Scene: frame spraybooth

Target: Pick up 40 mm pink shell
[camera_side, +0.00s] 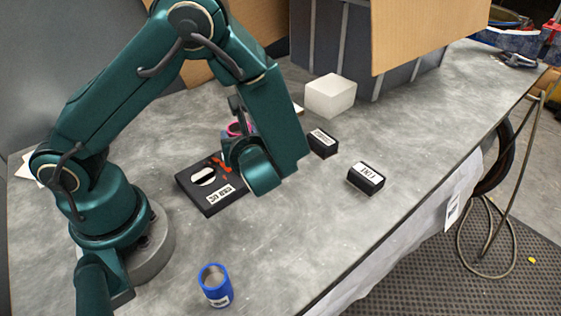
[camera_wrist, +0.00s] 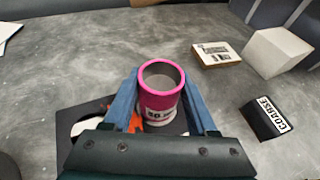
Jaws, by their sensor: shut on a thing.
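The pink shell (camera_wrist: 159,98) is a short hollow cylinder with a pink rim and a white label band reading "40". In the wrist view it stands upright between the two blue fingers of my gripper (camera_wrist: 162,100), which is shut on it. In the side view only a small pink part of the shell (camera_side: 238,128) shows behind my gripper (camera_side: 236,140). The shell is over or just beyond a flat black tray (camera_side: 185,186); I cannot tell whether it is clear of the surface.
A blue cup-like shell (camera_side: 215,285) stands near the front. Black labelled blocks (camera_side: 366,178) (camera_side: 322,143) and a white cube (camera_side: 331,95) lie to the right. A flat labelled box (camera_wrist: 216,54) is beyond the shell. The table's right side is clear up to its edge.

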